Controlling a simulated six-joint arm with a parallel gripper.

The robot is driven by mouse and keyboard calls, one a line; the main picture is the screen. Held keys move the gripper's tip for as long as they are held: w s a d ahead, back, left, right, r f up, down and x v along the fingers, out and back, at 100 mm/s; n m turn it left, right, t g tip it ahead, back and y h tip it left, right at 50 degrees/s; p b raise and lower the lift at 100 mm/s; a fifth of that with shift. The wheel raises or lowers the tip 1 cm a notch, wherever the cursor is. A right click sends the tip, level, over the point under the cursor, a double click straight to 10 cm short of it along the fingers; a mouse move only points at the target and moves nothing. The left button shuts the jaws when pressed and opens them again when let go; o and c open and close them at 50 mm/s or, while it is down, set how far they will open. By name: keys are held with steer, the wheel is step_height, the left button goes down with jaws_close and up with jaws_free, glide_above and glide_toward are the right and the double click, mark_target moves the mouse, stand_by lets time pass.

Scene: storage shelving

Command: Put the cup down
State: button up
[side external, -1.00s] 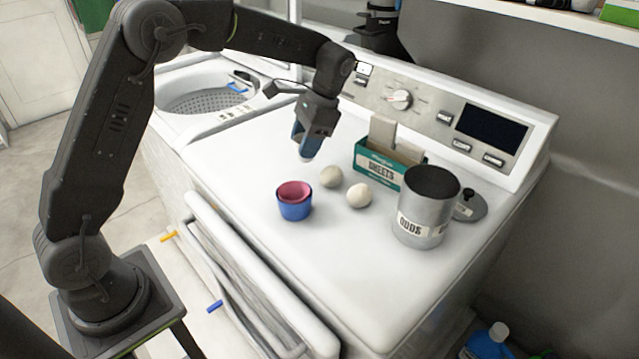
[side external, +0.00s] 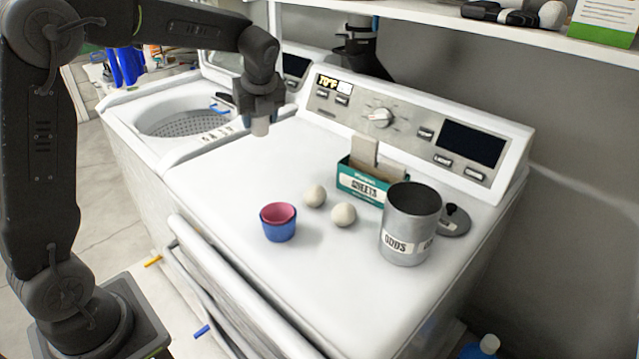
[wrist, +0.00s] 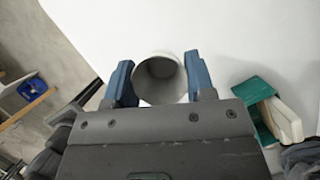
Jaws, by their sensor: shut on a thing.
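My gripper (side external: 261,112) is shut on a pale grey cup (side external: 260,127), held over the back left part of the white dryer top. The wrist view shows the cup (wrist: 158,76) between the two blue fingers, its round open mouth and empty inside visible. The side view does not clearly show the gap between cup and dryer top. A blue cup (side external: 278,232) with a pink cup (side external: 278,214) nested in it stands upright on the dryer top, apart from my gripper, nearer the front.
Two pale balls (side external: 315,196) (side external: 343,215), a green sheets box (side external: 361,183), a grey ODDS tin (side external: 408,232) and a dark lid (side external: 454,221) stand to the right. The control panel (side external: 400,120) rises behind. An open washer (side external: 180,118) is at left. The dryer's left top is clear.

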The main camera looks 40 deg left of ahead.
steer(key=w+d+f, duration=0.2)
steer(key=d, duration=0.1)
steer(key=w+d+f, duration=0.2)
steer(key=d, duration=0.1)
steer(key=w+d+f, duration=0.2)
steer(key=d+f, duration=0.1)
steer(key=shift+d, duration=0.35)
steer(key=shift+f, duration=1.95)
steer(key=shift+f, duration=0.1)
steer(key=o, duration=0.9)
steer(key=shift+o, duration=0.2)
